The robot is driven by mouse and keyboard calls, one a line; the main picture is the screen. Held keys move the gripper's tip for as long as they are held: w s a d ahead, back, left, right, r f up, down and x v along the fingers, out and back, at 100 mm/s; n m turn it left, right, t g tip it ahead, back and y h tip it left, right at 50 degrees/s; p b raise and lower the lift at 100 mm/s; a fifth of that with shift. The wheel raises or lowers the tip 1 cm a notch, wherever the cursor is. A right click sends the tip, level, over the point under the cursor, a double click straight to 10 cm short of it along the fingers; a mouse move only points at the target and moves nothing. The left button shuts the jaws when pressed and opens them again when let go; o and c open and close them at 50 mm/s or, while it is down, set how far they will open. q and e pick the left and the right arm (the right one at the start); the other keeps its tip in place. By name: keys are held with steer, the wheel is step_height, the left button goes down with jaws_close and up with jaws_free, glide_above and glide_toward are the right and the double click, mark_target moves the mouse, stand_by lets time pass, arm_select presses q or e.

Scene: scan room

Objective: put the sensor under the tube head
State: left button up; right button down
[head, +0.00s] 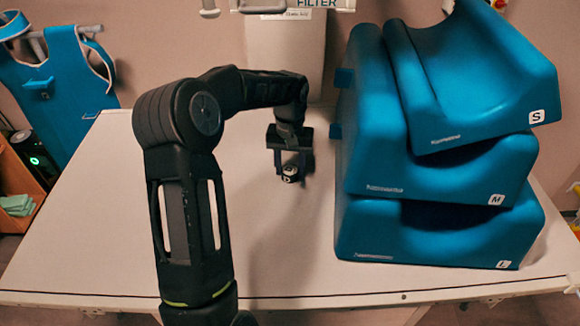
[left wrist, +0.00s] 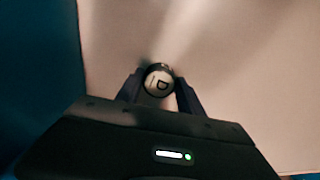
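The sensor (head: 290,174) is a small round black-and-white piece between the fingertips of my left gripper (head: 291,168). In the left wrist view the sensor (left wrist: 158,80) shows a pale face with a dark letter-like mark, with a finger of the left gripper (left wrist: 160,88) against each side. The gripper points down over the white table, left of the blue cushions. A pale unit marked "FILTER" (head: 300,4), which looks like the tube head, is cut off by the top edge of the head view. My right gripper is not in view.
Blue foam cushions (head: 440,225) marked S, M and L are stacked on the right of the white table (head: 90,230). A blue apron (head: 60,85) hangs at the far left. The table's left part and the strip before the gripper are clear.

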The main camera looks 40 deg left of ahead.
mark_target(290, 171)
arm_select(q)
steer(key=o, duration=0.4)
steer(key=shift+o, duration=0.2)
step_height(290, 171, up, 12)
steer(key=shift+r, duration=0.15)
stand_by(0.3)
stand_by(0.4)
